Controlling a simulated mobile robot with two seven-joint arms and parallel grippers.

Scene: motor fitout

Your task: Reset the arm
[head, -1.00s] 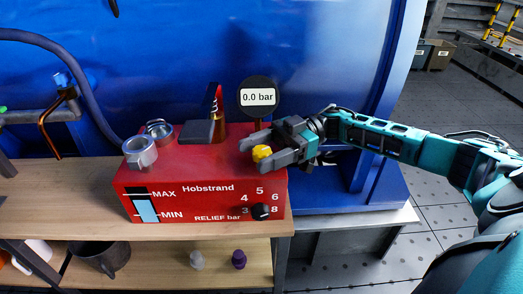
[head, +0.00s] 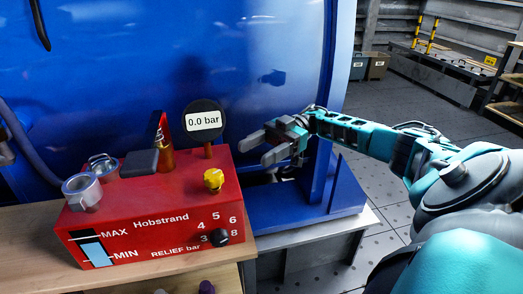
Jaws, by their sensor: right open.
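My right gripper (head: 262,148) is open and empty. It hangs in the air to the right of the red Hobstrand unit (head: 150,213), in front of the blue wall. The unit stands on a wooden bench and carries a yellow knob (head: 214,179) on its top right, apart from the gripper's fingers. Its round gauge (head: 204,121) reads 0.0 bar. A black relief dial (head: 221,237) sits on its front face among the numbers. My left gripper is not in view.
A metal cup (head: 82,191), an open-lidded filler (head: 103,165) and a grey block (head: 139,163) sit on the unit's top. The wooden bench (head: 30,240) extends left. A blue frame (head: 300,208) stands right of the unit. Open floor and shelving lie at the far right.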

